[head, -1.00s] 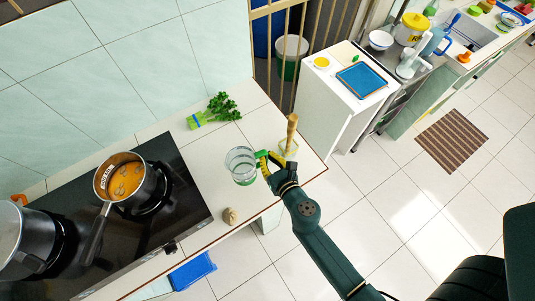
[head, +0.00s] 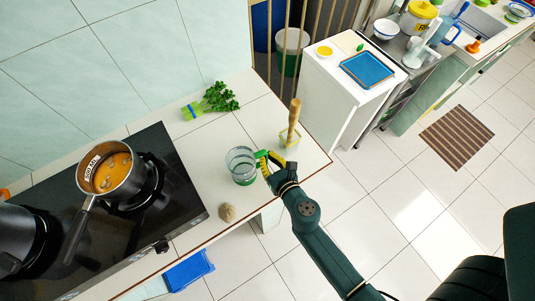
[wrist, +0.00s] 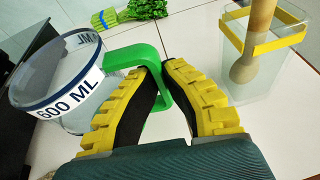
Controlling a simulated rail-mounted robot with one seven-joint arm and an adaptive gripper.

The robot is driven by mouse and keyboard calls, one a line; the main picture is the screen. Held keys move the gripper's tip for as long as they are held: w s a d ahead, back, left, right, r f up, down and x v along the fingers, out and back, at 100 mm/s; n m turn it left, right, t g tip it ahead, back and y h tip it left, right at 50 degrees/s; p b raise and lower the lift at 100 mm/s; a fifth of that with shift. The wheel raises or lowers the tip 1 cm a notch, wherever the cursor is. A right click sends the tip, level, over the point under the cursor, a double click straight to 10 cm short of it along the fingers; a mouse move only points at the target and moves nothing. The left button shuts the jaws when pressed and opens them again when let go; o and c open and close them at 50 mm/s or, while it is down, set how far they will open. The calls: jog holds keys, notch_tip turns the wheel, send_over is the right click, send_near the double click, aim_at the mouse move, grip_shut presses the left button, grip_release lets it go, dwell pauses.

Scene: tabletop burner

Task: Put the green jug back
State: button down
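The green jug (head: 241,168) is a clear measuring jug with a green handle. It is upright over the pale counter (head: 212,158), between the stove and the counter's right end; I cannot tell whether its base touches the counter. In the wrist view the jug (wrist: 50,85) is at the left, with a "600 ML" band and its green handle (wrist: 126,55) toward me. My gripper (head: 265,160) comes from the right. In the wrist view my gripper's (wrist: 161,76) yellow-padded fingers are closed on the handle's upright part.
A pot of orange soup (head: 110,174) stands on the black stove (head: 172,192), left of the jug. A wooden pestle (head: 294,118) stands in a clear holder to the right. Green leafy vegetables (head: 220,97) lie behind. A brown lump (head: 228,212) lies near the front edge.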

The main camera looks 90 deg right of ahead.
jog(key=shift+f+b, duration=0.6)
jog(key=shift+f, duration=0.05)
jog(key=c, duration=1.4)
grip_release()
jog(key=shift+f, duration=0.15)
jog(key=shift+w+d+f+b, duration=0.15)
jog(key=shift+d+f+b, duration=0.15)
jog(key=shift+b, duration=0.1)
jog(key=shift+a, duration=0.1)
jog(key=shift+v, duration=2.9)
